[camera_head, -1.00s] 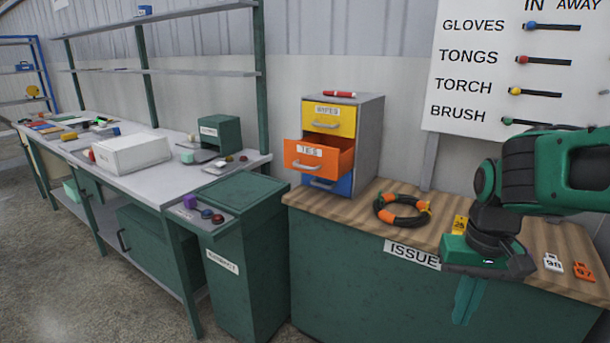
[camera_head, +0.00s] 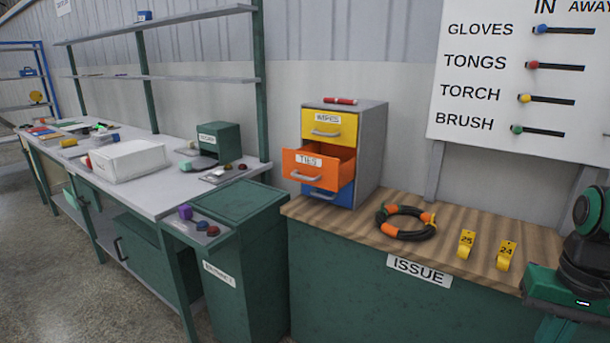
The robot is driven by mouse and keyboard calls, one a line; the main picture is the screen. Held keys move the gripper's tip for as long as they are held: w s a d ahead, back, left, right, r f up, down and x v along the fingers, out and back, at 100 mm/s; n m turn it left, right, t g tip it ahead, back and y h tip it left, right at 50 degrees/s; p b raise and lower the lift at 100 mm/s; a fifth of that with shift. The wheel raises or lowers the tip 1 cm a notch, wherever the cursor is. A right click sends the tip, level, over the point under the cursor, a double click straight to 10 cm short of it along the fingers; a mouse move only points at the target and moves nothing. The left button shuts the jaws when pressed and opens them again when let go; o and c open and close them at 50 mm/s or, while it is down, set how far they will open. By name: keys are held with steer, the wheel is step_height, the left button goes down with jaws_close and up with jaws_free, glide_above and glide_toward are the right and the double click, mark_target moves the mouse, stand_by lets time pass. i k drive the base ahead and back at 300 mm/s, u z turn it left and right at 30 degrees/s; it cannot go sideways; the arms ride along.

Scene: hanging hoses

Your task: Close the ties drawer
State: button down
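The ties drawer (camera_head: 317,167) is the orange middle drawer of a small grey cabinet (camera_head: 371,150). It is pulled out and its front carries a TIES label and a handle. A yellow WIPES drawer (camera_head: 330,129) sits shut above it, and a blue drawer (camera_head: 327,196) lies below, partly hidden. My gripper (camera_head: 552,330) is at the lower right edge, well to the right of the cabinet. Its fingers are mostly cut off by the frame, so its opening cannot be judged.
The cabinet stands on the wooden ISSUE counter (camera_head: 450,228). A black and orange hose ring (camera_head: 405,222) and yellow tags 25 (camera_head: 466,243) and 24 (camera_head: 506,255) lie to its right. A red marker (camera_head: 341,101) lies on top. A green bin (camera_head: 245,250) stands left.

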mark_target(330, 166)
steer(key=z, duration=0.05)
steer(key=i, duration=1)
steer(key=u, duration=0.05)
